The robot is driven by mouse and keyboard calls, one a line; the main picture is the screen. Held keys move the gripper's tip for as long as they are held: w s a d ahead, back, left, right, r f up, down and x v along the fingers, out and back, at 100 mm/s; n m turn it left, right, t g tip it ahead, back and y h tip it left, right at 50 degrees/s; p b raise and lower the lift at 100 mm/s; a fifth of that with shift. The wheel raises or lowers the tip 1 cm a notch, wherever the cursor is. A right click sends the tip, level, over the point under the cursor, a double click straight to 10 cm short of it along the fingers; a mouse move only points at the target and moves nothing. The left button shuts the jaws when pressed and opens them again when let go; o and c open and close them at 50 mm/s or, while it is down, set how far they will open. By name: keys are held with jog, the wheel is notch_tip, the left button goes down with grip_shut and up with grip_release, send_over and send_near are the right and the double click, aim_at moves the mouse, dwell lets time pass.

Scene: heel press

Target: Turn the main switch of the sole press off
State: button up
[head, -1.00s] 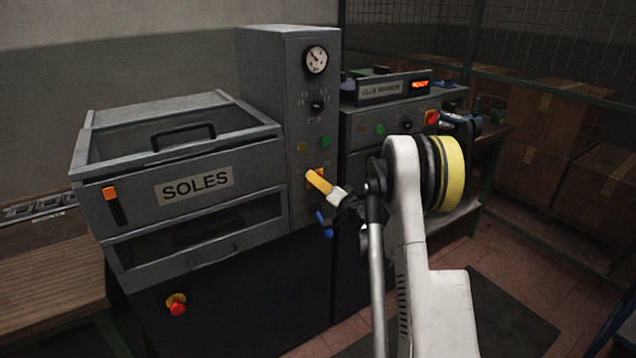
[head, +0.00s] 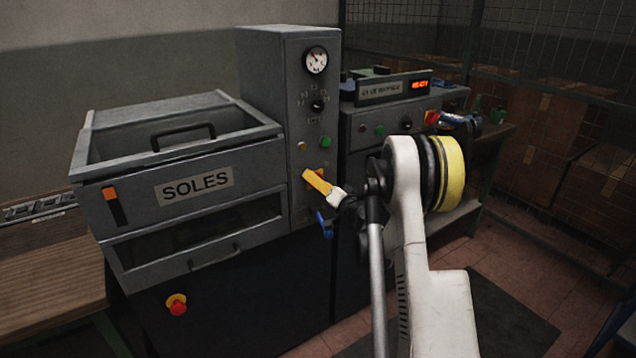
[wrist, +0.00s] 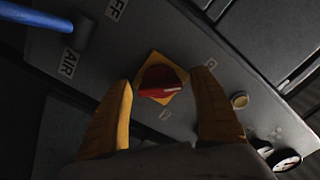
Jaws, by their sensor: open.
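The main switch is a red rotary knob (wrist: 160,80) on a square yellow plate in the wrist view. In the head view its plate (head: 325,171) shows only partly on the grey column of the sole press (head: 196,186), behind my finger. My gripper (wrist: 160,79) is open, with its two yellow fingers on either side of the knob. A gap shows between each fingertip and the knob; whether they touch it in depth I cannot tell. Small white marks sit by the plate, too blurred to read. In the head view my gripper (head: 317,183) reaches the column from the right.
A blue-handled air valve (wrist: 82,32) is left of the switch, below it in the head view (head: 325,226). Green (head: 325,143) and amber buttons, a dial and a gauge (head: 316,61) are above. A red emergency button (head: 177,305) is lower left. Another machine (head: 392,88) stands right.

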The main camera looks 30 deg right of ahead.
jog(key=s, duration=1.2)
jog(key=s+a+r+n+g+y, duration=0.2)
jog(key=a+r+n+g, duration=0.1)
jog(key=a, duration=0.8)
jog(key=s+a+r+n+g+y, duration=0.2)
jog(key=a+r+g, duration=0.15)
jog(key=a, duration=0.75)
jog(key=s+a+n+g+h, duration=0.1)
jog(key=s+a+n+g, duration=0.1)
jog(key=s+a, duration=0.7)
jog(key=s+f+n+g+h, duration=0.1)
jog(key=s+g+h, duration=0.1)
jog(key=s, duration=1.3)
jog(key=shift+d+f+n+h, duration=0.25)
jog(key=shift+n+h, duration=0.15)
jog(key=shift+h, duration=0.1)
jog(key=shift+w, duration=0.1)
jog(key=shift+c, duration=0.2)
